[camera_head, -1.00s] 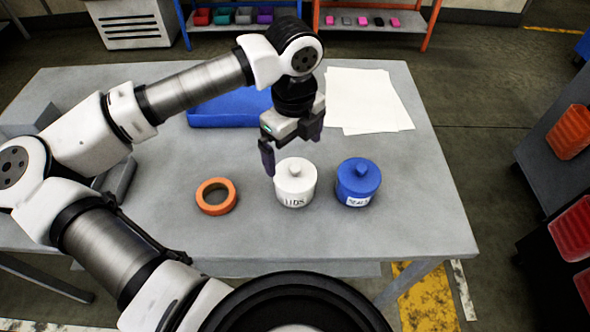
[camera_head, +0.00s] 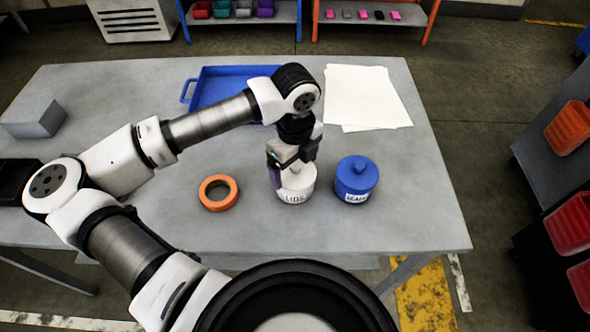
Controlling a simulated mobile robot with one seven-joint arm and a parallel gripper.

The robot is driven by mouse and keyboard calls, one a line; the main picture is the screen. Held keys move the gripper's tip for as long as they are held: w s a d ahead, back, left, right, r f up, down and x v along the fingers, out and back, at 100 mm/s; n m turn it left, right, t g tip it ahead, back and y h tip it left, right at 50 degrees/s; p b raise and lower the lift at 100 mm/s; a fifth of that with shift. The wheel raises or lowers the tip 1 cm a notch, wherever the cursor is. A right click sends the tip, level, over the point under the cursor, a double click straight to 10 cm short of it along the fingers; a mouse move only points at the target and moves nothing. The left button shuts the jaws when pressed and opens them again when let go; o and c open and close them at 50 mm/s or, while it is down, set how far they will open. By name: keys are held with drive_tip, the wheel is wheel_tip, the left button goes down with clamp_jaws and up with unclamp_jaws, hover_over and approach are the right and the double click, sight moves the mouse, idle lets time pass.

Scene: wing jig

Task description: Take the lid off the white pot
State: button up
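The white pot (camera_head: 294,194) stands upright on the grey table, with dark lettering on its front. Its lid (camera_head: 304,176) sits on top, and the lid's knob is partly covered by my gripper. My gripper (camera_head: 291,172) points down over the pot, with one finger at the pot's left side and the other behind or over the lid. The fingers look apart. I cannot tell whether they touch the lid or its knob.
A blue lidded pot (camera_head: 356,181) stands close on the right. An orange ring (camera_head: 218,193) lies to the left. Behind are a blue tray (camera_head: 215,88) and white paper sheets (camera_head: 365,98). A grey block (camera_head: 35,119) lies at the far left. The table's front is clear.

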sight(295, 165)
drive_tip(key=c, duration=0.5)
drive_tip(key=shift+r, duration=0.15)
drive_tip(key=shift+c, duration=0.2)
wheel_tip(295, 165, up, 20)
drive_tip(key=b, duration=0.3)
